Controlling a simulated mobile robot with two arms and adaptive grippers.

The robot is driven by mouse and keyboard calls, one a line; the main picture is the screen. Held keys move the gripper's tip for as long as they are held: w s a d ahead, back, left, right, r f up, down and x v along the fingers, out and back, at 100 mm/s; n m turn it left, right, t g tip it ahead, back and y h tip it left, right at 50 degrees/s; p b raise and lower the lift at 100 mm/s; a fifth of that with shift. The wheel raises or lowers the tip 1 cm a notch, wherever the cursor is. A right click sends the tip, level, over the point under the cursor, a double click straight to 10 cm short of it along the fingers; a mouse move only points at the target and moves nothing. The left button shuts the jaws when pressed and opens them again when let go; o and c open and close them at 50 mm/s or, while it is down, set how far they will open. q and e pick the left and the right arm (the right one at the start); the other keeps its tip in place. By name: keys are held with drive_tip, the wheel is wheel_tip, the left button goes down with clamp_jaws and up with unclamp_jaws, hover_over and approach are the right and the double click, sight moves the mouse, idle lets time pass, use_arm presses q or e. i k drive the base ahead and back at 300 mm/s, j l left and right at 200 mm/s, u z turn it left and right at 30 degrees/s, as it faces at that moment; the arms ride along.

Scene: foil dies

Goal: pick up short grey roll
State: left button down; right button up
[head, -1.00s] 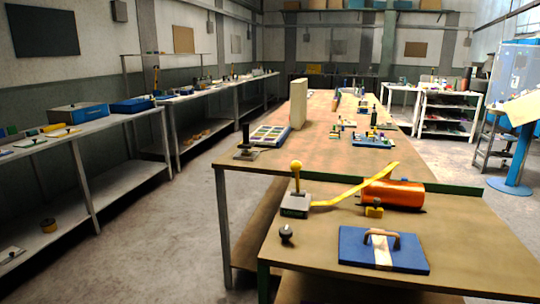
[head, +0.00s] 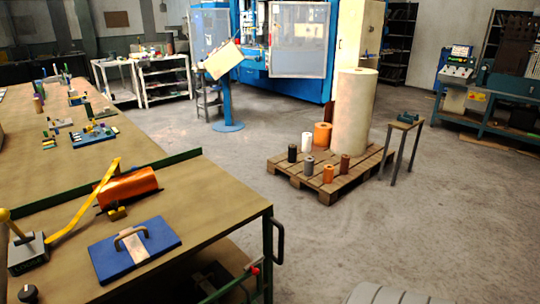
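The short grey roll (head: 308,167) stands upright on a wooden pallet (head: 290,179) on the floor, right of the middle of the head view. It is near the pallet's front left edge. A black roll (head: 292,153) stands to its left, a white roll (head: 306,141) behind it, and a small orange roll (head: 328,174) to its right. Neither of my grippers is in view.
A tall cream roll (head: 355,112), a bigger orange roll (head: 322,135) and a brown roll (head: 345,164) share the pallet. A small stand (head: 406,125) is right of it. A workbench (head: 215,208) fills the left. Open floor lies before the pallet.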

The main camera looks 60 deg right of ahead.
sight(309, 161)
drive_tip(key=z, duration=2.2)
